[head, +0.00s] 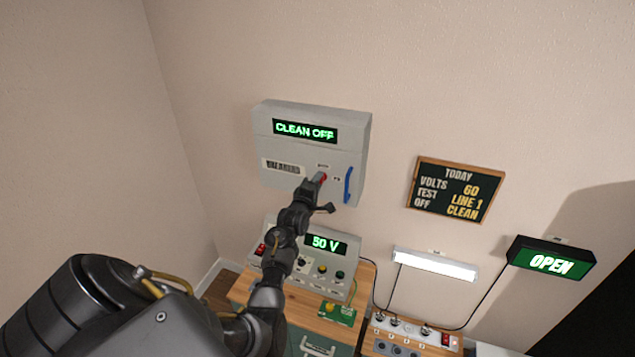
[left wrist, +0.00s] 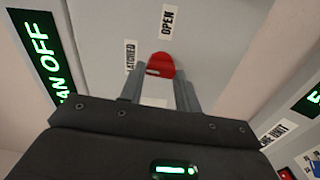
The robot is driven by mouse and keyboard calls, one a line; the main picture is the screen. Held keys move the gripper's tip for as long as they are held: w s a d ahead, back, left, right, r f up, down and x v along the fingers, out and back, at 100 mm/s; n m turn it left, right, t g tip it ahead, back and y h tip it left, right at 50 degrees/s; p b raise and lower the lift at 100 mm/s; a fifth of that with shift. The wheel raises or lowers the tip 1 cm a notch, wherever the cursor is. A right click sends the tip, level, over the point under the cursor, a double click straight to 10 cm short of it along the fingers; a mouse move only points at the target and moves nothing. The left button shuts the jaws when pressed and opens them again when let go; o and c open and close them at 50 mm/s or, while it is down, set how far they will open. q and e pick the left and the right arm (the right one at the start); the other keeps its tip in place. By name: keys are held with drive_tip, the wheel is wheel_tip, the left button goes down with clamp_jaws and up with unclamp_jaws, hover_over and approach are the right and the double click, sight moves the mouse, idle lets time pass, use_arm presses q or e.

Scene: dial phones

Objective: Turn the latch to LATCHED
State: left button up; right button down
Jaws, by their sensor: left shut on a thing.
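The red latch (head: 323,177) is on the front of a grey wall box (head: 310,118). My left gripper (head: 318,182) reaches up to it and covers part of it in the head view. In the left wrist view the red latch (left wrist: 161,65) sits between the two fingertips of my left gripper (left wrist: 160,82), which is shut on it. The LATCHED label (left wrist: 130,57) is left of the latch, and the OPEN label (left wrist: 168,21) is above it. I cannot tell exactly where the latch points. My right gripper is not in view.
The box has a lit CLEAN OFF display (head: 305,131) and a blue handle (head: 348,185) just right of the latch. Below is a console with a 50 V display (head: 326,244) on a wooden bench. A chalkboard (head: 455,190) and an OPEN sign (head: 551,263) are to the right.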

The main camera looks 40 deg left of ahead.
use_arm(q)
drive_tip(key=shift+n, duration=0.5)
drive_tip(key=o, duration=1)
drive_tip(key=shift+s, duration=0.1)
drive_tip(key=b+v, duration=0.2)
drive_tip(key=v, duration=0.8)
drive_tip(key=shift+s+d, duration=0.2)
drive_tip(key=shift+s, duration=0.05)
